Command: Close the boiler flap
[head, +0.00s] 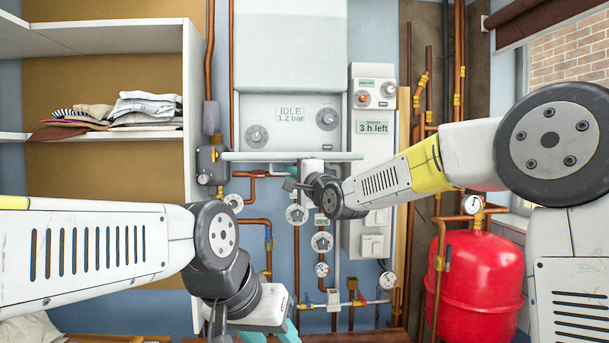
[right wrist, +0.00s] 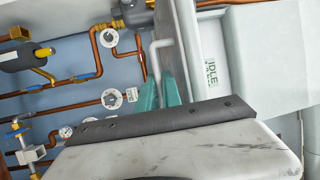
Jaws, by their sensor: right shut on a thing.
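The white boiler (head: 291,50) hangs on the blue wall in the head view, with its display reading IDLE 1.2 bar. Its flap (head: 255,156) is down and shows nearly edge-on, as a thin level panel sticking out below the control panel. My right gripper (right wrist: 160,90) has its teal fingers on either side of a thin white handle (right wrist: 154,58) by the flap and is shut on it. The head view mostly hides those fingertips behind my wrist. My left gripper (head: 290,331) is low in the head view, away from the boiler, its fingers cut off by the lower edge.
A tall white control box (head: 373,105) stands right of the boiler. Copper pipes, valves and gauges (head: 321,241) crowd the wall below. A red tank (head: 478,285) stands at the right. A shelf (head: 160,136) with folded cloths is at the left.

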